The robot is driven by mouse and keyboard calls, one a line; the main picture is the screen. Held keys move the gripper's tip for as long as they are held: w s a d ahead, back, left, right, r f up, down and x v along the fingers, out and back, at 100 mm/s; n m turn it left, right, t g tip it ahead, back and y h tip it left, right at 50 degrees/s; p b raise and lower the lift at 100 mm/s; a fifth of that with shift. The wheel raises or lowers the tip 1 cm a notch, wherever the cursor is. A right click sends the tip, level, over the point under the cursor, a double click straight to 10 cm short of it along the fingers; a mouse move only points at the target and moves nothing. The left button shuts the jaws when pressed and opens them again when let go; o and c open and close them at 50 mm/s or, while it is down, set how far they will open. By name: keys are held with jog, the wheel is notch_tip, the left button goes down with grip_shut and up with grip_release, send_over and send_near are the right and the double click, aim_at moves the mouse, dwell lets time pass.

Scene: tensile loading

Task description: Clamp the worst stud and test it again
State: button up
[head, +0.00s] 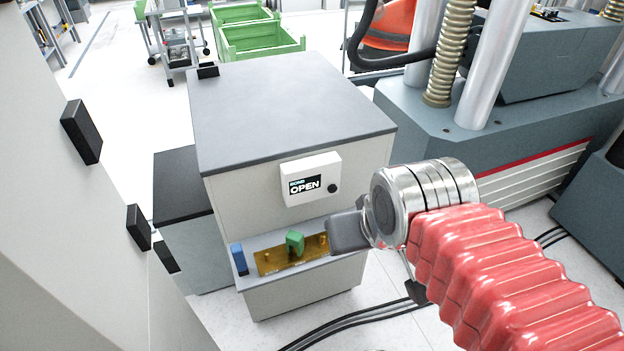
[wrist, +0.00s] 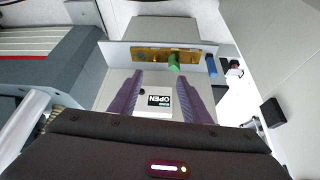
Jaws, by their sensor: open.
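A brass plate (head: 275,262) lies on the narrow front shelf of a cabinet, with small brass studs showing on it. A green clamp-like piece (head: 295,241) stands near the plate's middle; whether it grips a stud I cannot tell. A white display box (head: 311,179) above the shelf reads "OPEN". My gripper (head: 345,232) is beside the shelf's right end in the head view. In the wrist view my gripper (wrist: 157,76) is open and empty, its two purple fingers apart. The brass plate (wrist: 150,54) and green piece (wrist: 173,63) show beyond the fingertips.
A blue block (head: 239,259) stands at the shelf's left end. The cabinet's grey top (head: 285,95) is mostly clear. A large grey machine (head: 450,130) with metal columns stands to the right. Black cables (head: 350,318) run along the floor. Green crates (head: 255,38) are at the back.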

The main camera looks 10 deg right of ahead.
jog(key=shift+c, duration=0.4)
grip_shut()
dwell(1.2)
